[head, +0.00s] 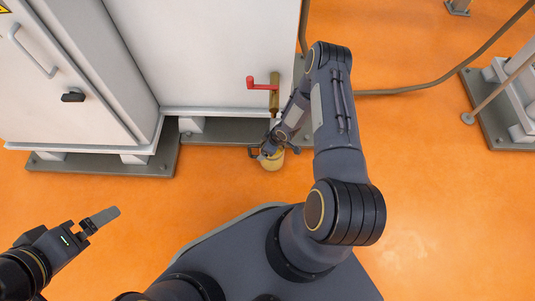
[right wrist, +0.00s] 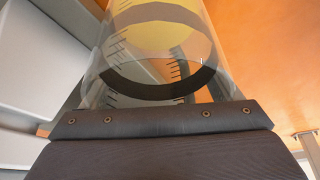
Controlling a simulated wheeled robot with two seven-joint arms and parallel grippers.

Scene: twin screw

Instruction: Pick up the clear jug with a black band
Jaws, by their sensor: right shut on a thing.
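The clear jug (head: 273,162) stands low in front of the machine in the head view and looks yellowish there. In the right wrist view the jug (right wrist: 150,45) is transparent, with dark measuring marks, a black band and yellow inside. My right gripper (head: 264,153) is shut on the jug; its dark finger (right wrist: 160,122) hides the jug's near part. I cannot tell whether the jug touches the floor. My left gripper (head: 106,216) is at the lower left, away from everything, its fingers overlapping in the view.
A white cabinet (head: 200,50) on grey feet stands just behind the jug. A red-handled valve (head: 263,84) sticks out above the jug. A grey cabinet (head: 60,80) is at left. A hose (head: 430,85) and metal stand (head: 505,110) are at right. The orange floor is otherwise open.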

